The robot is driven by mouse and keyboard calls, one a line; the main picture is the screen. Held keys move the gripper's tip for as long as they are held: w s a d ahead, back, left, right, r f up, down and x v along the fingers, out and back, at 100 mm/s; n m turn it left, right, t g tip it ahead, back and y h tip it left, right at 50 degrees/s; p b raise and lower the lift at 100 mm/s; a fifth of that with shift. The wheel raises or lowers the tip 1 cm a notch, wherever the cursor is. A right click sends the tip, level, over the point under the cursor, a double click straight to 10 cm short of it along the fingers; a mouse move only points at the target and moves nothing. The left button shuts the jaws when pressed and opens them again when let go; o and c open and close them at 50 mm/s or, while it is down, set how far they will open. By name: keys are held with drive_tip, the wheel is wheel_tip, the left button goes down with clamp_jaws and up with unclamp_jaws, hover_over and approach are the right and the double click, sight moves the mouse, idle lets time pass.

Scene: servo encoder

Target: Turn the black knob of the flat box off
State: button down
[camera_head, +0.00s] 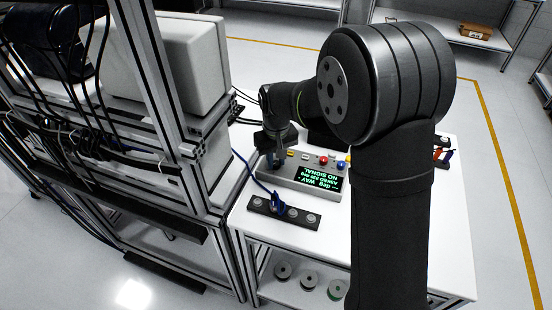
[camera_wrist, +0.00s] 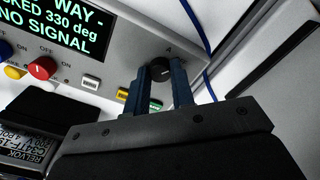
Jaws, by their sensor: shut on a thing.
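The flat box (camera_head: 290,180) is a grey panel on the white table. Its dark display (camera_wrist: 62,25) shows green text with "WAY -", "ASKED 330 deg" and "NO SIGNAL". The black knob (camera_wrist: 161,70) has a white pointer line and sits near an "A" mark. My gripper (camera_wrist: 162,78) is shut on the black knob, with one blue-grey finger on each side of it. In the head view my gripper (camera_head: 273,158) is at the left end of the box and hides the knob.
The box also carries a red knob (camera_wrist: 42,68), a blue one (camera_wrist: 4,49) and yellow, white and green buttons. A black strip (camera_head: 305,216) with round sockets and a blue cable (camera_head: 243,163) lies in front. A metal rack (camera_head: 165,120) stands close on the left.

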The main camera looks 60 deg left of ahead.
sight(276, 163)
drive_tip(key=shift+m, duration=0.8)
drive_tip(key=c, duration=1.2)
unclamp_jaws()
drive_tip(key=shift+c, duration=0.2)
wheel_tip(276, 163, up, 18)
drive_tip(key=shift+f, duration=0.25)
drive_tip(key=shift+f, duration=0.15)
wheel_tip(276, 163, down, 17)
drive_tip(key=shift+f, duration=0.15)
